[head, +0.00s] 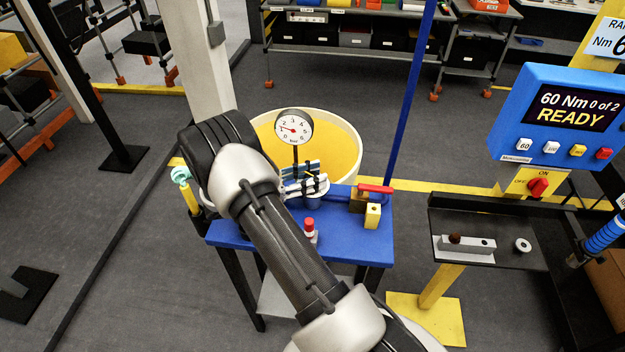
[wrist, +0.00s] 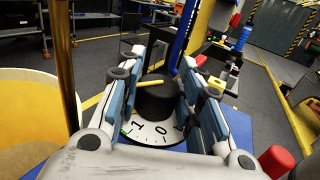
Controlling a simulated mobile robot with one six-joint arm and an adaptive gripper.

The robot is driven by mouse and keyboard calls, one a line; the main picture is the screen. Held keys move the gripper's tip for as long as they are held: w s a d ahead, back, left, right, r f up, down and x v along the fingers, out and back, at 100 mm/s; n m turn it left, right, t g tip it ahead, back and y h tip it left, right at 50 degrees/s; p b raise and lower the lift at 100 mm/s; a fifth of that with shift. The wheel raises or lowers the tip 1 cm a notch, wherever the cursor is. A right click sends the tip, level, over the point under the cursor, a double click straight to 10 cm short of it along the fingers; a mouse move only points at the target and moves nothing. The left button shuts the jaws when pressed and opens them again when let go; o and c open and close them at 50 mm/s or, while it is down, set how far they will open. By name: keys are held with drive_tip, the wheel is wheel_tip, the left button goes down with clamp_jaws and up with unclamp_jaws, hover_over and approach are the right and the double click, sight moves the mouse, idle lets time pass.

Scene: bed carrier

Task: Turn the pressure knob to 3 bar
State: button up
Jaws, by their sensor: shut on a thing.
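The black pressure knob (wrist: 157,101) has a yellow pointer bar on top and stands over a white dial (wrist: 150,131), where the numbers 1 and 0 show. My gripper (wrist: 163,88) has its blue-padded fingers on both sides of the knob and is shut on it. In the head view my gripper (head: 308,180) is over the blue bench, and the knob is mostly hidden behind it. A round white pressure gauge (head: 293,127) stands on a post behind my gripper. Its red needle points left; the exact reading is too small to tell.
The blue bench (head: 342,244) carries a red-handled valve (head: 375,189), a yellow block (head: 372,216) and a red-capped part (head: 310,232). A cream bin (head: 346,132) with a yellow inside stands behind. A blue READY panel (head: 556,120) stands right.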

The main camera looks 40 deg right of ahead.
drive_tip(key=shift+m+g+y, duration=0.3)
drive_tip(key=shift+m+g, duration=0.2)
drive_tip(key=shift+g, duration=0.2)
drive_tip(key=o, duration=1.1)
drive_tip(key=shift+v, duration=6)
drive_tip(key=shift+r, duration=0.1)
